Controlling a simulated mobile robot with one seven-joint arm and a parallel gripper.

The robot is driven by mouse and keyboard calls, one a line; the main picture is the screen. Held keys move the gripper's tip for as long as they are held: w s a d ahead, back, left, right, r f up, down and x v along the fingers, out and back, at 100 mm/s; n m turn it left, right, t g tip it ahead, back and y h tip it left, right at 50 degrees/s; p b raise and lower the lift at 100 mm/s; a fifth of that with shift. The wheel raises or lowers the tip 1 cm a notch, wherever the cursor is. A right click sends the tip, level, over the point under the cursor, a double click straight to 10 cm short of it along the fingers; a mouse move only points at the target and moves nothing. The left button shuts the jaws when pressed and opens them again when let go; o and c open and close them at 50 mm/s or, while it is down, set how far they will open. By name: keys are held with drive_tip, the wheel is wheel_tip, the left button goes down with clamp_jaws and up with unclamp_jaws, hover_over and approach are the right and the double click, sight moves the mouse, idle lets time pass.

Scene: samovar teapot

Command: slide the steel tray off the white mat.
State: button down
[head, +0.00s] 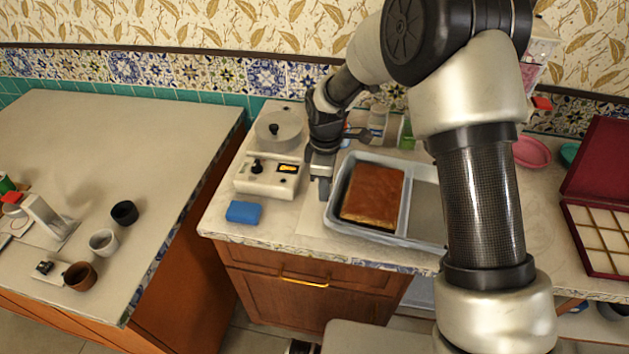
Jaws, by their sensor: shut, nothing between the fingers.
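A grey tray (366,232), which I take for the steel tray, stands on the counter. A brown slab (373,193) lies in its left part, and its right part shows a bare grey bottom. My arm hides the tray's right end. A pale, faint patch that may be the white mat (311,224) shows at the tray's left front; its outline is hard to make out. My gripper (321,192) is shut and empty, pointing down just left of the tray's left wall. I cannot tell whether it touches the wall.
A white device (268,180) and a blue sponge (244,212) stand left of my gripper. A round pot (279,129) is behind them. Jars stand behind the tray. At right is an open dark red box (592,235). A gap separates the left table (150,150).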

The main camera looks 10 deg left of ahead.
sight(382, 203)
drive_tip(key=shift+d, duration=0.65)
drive_tip(key=d, duration=1.3)
drive_tip(key=shift+w+d+p, duration=0.25)
drive_tip(key=shift+p, duration=0.05)
